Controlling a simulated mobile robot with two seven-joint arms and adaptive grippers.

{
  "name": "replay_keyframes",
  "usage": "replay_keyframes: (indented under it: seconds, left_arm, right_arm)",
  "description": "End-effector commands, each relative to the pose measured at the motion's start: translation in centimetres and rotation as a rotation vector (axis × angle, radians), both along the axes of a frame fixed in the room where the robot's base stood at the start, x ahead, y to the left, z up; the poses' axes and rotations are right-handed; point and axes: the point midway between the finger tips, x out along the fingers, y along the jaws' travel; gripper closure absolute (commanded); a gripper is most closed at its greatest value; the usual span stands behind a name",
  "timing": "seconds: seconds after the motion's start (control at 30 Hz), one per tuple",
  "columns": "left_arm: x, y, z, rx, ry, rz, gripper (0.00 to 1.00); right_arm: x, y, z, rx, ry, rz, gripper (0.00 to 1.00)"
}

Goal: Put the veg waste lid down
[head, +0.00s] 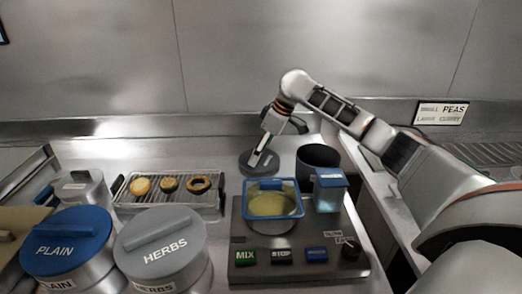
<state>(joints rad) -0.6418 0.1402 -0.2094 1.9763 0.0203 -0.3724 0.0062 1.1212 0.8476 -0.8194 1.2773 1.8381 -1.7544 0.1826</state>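The lid (246,164), a dark grey disc, is left of an open dark round bin (318,157) behind the fryer unit. It lies flat at counter level; whether it touches the counter I cannot tell. My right gripper (262,154) reaches in from the right, points down and is at the lid's handle, with its fingers seeming closed on it. The fingers and arm hide part of the lid. No label shows on the bin or lid. My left gripper is not in view.
A control unit (300,262) with buttons and a blue-rimmed batter tray (262,186) stands in front of the lid. A wire rack (150,201) with fried pieces is to the left. Lidded PLAIN (66,238) and HERBS (161,240) tubs fill the front left. The back counter is clear left of the lid.

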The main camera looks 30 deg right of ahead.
Motion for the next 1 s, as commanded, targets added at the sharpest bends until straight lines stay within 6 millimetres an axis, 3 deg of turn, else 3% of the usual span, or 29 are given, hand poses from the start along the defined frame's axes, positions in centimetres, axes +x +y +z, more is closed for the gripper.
replay_keyframes:
  seconds: [0.27,0.6,0.7,0.8,0.9,1.0]
  left_arm:
    - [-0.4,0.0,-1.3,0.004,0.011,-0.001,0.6]
    - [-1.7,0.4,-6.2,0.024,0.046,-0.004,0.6]
    - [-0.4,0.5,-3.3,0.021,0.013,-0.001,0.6]
    - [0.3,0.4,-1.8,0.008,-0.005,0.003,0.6]
    - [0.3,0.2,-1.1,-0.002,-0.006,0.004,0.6]
    - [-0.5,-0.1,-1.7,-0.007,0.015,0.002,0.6]
  right_arm:
    - [0.1,0.0,-0.1,-0.001,-0.002,-0.001,0.1]
    - [-0.1,-0.1,-0.9,-0.004,0.014,0.0,0.1]
    - [-0.9,-0.7,3.2,-0.004,0.0,0.0,0.1]
    - [-1.6,-1.3,5.5,-0.005,-0.002,-0.001,0.1]
    - [-2.2,-1.7,7.4,-0.004,-0.001,-0.002,0.1]
    - [-2.8,-2.1,9.0,-0.004,0.001,0.0,0.1]
